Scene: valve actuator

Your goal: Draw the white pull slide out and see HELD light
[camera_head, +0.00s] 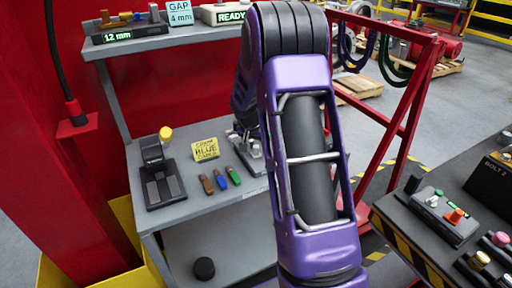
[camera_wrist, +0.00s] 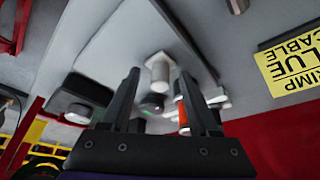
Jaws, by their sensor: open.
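In the wrist view my gripper (camera_wrist: 160,74) is open, with its two dark fingers apart. A white cylindrical knob (camera_wrist: 159,76) shows in the gap between the fingers; I cannot tell whether it is the pull slide or how far it is from the fingertips. A white block (camera_wrist: 216,97) and an orange-red part (camera_wrist: 183,116) are partly hidden by the right finger. A dark round part with a green tint (camera_wrist: 152,103) lies below the knob. No HELD lettering is legible.
A yellow "BLUE" cable card (camera_head: 205,149) stands on the grey bench (camera_head: 205,205) beside several coloured plugs (camera_head: 220,180) and a black pedal-like device (camera_head: 163,184). A READY display (camera_head: 231,16) is on the upper shelf. A red frame (camera_head: 408,120) stands right of my arm.

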